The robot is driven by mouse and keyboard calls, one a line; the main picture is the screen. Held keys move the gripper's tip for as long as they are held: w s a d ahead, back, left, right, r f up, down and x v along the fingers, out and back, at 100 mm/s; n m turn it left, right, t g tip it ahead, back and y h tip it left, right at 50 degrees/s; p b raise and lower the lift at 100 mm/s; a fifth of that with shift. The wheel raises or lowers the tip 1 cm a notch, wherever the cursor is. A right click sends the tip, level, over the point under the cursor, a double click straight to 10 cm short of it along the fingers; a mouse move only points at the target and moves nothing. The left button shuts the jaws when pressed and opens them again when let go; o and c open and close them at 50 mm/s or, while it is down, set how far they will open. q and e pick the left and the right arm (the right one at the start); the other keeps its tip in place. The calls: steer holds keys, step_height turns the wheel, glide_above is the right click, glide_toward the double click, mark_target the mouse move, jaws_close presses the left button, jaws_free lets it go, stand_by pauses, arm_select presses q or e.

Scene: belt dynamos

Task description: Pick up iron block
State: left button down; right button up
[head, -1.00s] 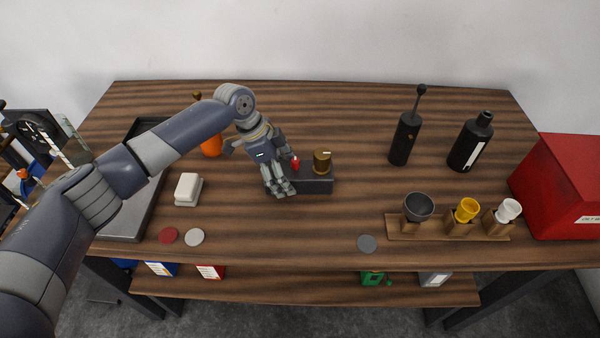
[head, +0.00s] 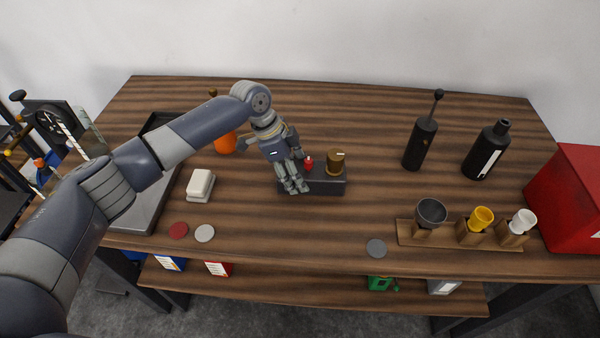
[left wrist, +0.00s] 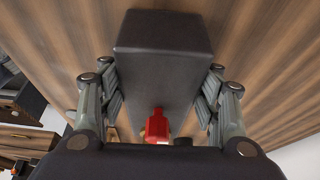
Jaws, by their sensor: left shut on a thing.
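The iron block is a dark grey, oblong block (head: 327,187) near the middle of the table in the head view. A small red part (head: 308,164) and a brown cylinder with a light mark (head: 335,163) stand on or just behind it. My left gripper (head: 294,186) is shut on the block's left end. In the left wrist view the dark block (left wrist: 160,60) fills the space between the two fingers (left wrist: 160,100), with the red part (left wrist: 158,126) near the palm. I cannot tell whether the block is clear of the table. My right gripper is not in view.
A white block (head: 200,183), an orange object (head: 226,143) and a grey tray (head: 135,215) are on the left. The table's front middle is mostly clear.

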mark_target(302, 170)
arm_select(q)
step_height(302, 170, up, 3)
steer(key=shift+w+d+r+b, duration=0.1)
steer(key=shift+w+b, duration=0.05)
steer(key=shift+b, duration=0.45)
steer(key=shift+s+r, duration=0.15)
steer(key=shift+s, duration=0.2)
steer(key=s, duration=0.4)
steer(key=s+d+r+b, duration=0.1)
steer(key=s, duration=0.4)
steer(key=s+b, duration=0.1)
steer(key=s, duration=0.3)
steer(key=shift+s+d+r, duration=0.15)
steer(key=shift+s, duration=0.2)
steer(key=shift+s+d+r+b, duration=0.1)
steer(key=shift+s+b, duration=0.25)
steer(key=shift+s, duration=0.5)
steer(key=shift+w, duration=0.1)
